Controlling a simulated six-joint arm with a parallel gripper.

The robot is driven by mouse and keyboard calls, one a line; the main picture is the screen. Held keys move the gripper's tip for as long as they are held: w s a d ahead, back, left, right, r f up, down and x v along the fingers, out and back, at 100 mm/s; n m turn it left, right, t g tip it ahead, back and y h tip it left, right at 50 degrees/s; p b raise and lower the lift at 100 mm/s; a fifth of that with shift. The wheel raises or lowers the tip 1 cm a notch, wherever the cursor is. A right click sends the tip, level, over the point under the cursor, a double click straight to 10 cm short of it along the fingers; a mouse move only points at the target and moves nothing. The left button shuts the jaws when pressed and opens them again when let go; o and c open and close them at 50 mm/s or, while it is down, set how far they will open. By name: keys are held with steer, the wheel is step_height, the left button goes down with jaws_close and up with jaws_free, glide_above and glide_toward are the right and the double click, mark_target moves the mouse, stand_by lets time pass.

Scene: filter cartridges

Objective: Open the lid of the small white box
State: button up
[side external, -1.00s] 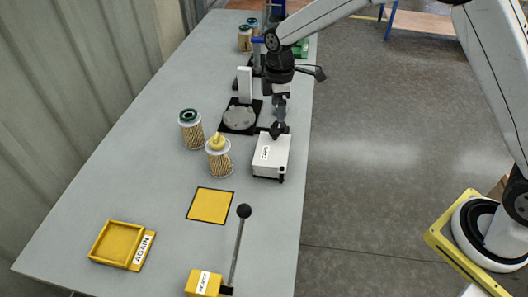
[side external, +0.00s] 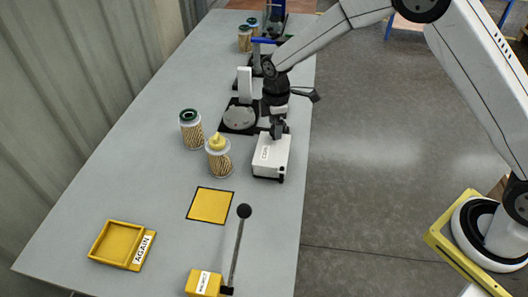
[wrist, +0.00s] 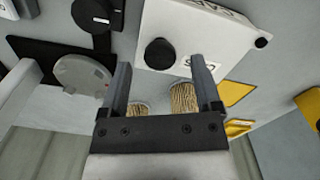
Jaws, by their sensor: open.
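The small white box (side external: 268,160) stands near the right edge of the table, with a label on its face and its lid closed. In the wrist view the white box (wrist: 205,35) shows a round black knob (wrist: 160,53). My gripper (side external: 278,131) is at the far end of the box, low over it. In the wrist view my gripper (wrist: 160,66) is open, with one finger to each side of the knob in the picture. The fingers look apart from the knob; the exact depth is hard to tell.
A yellow-capped cartridge (side external: 219,160) and a green-topped cartridge (side external: 191,131) stand left of the box. A black fixture with a grey disc (side external: 239,118) is behind. A yellow square (side external: 210,205), a yellow tray (side external: 104,258) and a lever (side external: 239,250) lie in front.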

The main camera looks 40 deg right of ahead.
steer(key=shift+f, duration=0.75)
jaws_close()
stand_by(1.0)
